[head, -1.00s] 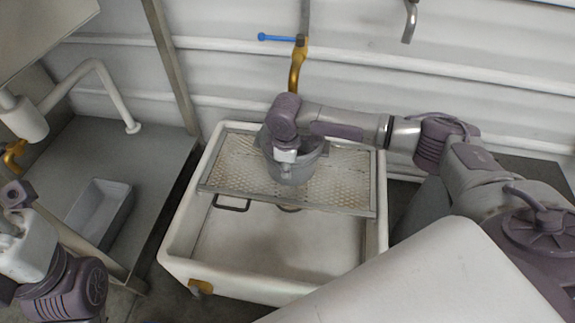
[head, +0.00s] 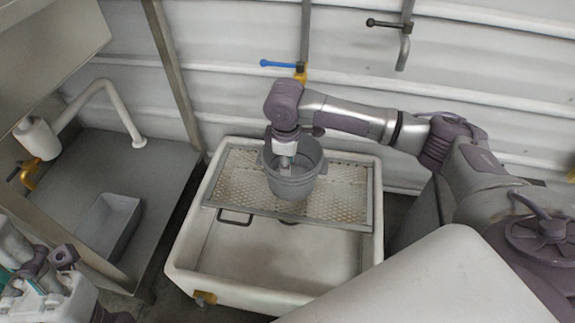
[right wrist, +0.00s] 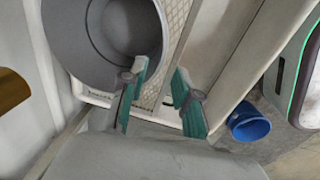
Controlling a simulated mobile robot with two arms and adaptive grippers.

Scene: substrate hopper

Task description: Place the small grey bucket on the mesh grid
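The small grey bucket (head: 293,187) stands upright on the mesh grid (head: 345,190), left of the grid's middle. The grid lies across the back part of a white trough. My right gripper (head: 286,163) is over the bucket's mouth, pointing down, in the head view. In the right wrist view the bucket (right wrist: 105,40) is at upper left, and my right gripper (right wrist: 160,95) has its teal-padded fingers apart. One finger overlaps the bucket's rim in that view; I cannot tell whether it touches. My left gripper (head: 22,282) is at the lower left, partly cut off, with its opening unclear.
The white trough (head: 190,283) has an open basin in front of the grid. A grey bin (head: 110,228) stands on a grey surface at left. A blue-handled tap (head: 280,64) is on the back wall. A blue cup-like object (right wrist: 248,122) shows in the right wrist view.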

